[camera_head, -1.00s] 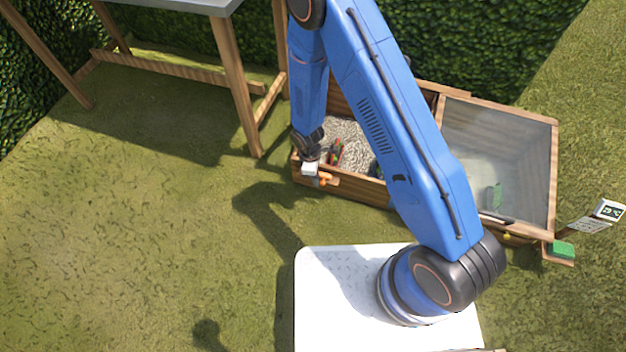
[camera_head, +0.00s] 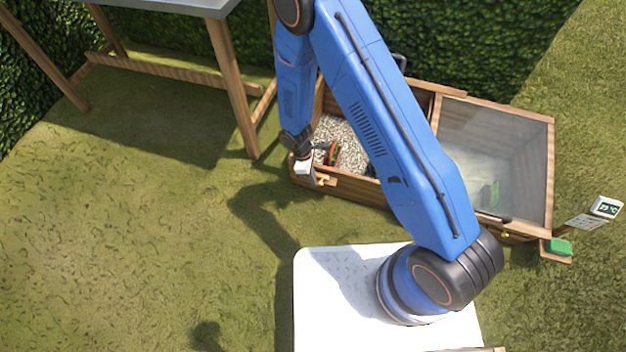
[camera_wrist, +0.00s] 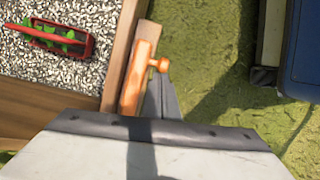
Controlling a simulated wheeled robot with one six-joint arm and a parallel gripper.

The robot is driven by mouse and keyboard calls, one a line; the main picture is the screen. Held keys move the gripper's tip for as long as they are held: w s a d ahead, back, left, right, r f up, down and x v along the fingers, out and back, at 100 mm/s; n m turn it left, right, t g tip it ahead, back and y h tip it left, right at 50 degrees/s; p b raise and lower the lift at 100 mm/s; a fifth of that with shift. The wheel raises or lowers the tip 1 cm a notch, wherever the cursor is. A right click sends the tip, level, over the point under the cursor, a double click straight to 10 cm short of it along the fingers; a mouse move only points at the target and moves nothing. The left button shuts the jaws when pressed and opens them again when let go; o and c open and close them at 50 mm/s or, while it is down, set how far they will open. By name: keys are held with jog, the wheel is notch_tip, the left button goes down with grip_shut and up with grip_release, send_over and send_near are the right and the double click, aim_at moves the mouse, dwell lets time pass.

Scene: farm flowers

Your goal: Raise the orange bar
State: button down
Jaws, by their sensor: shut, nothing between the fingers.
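The orange bar (camera_wrist: 135,86) with a round knob (camera_wrist: 160,65) lies along the wooden outer wall of the planter box in the wrist view. It shows small in the head view (camera_head: 326,181) at the box's front left corner. My gripper (camera_head: 313,181) is shut and empty, pointing down beside the bar, just outside the box. In the wrist view the grey fingers (camera_wrist: 160,98) are right beside the bar, partly overlapped by it; I cannot tell whether they touch it. The bar's lower end is hidden by my gripper body.
The wooden box holds gravel (camera_wrist: 45,70) and a red carrier (camera_wrist: 42,38) with green plants. A clear lid (camera_head: 495,150) covers its right side. A green block (camera_head: 560,246) and a thermometer display (camera_head: 607,208) are further right. Grass to the left is free.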

jog(key=shift+a+r+h, duration=0.1)
jog(key=shift+r+h, duration=0.1)
jog(key=shift+h, duration=0.1)
jog(key=shift+w+a+r+g+h, duration=0.3)
jog(key=shift+a+r+g+h, duration=0.35)
jog(key=shift+h, duration=0.95)
jog(key=shift+w+a+r+g+h, duration=0.3)
jog(key=shift+a+r+g+h, duration=0.45)
jog(key=shift+h, duration=0.85)
jog(key=shift+w+a+r+g+h, duration=0.4)
jog(key=shift+a+h, duration=0.5)
jog(key=shift+h, duration=0.7)
jog(key=shift+a+f, duration=0.15)
jog(key=shift+r, duration=0.8)
jog(key=shift+s+f, duration=0.1)
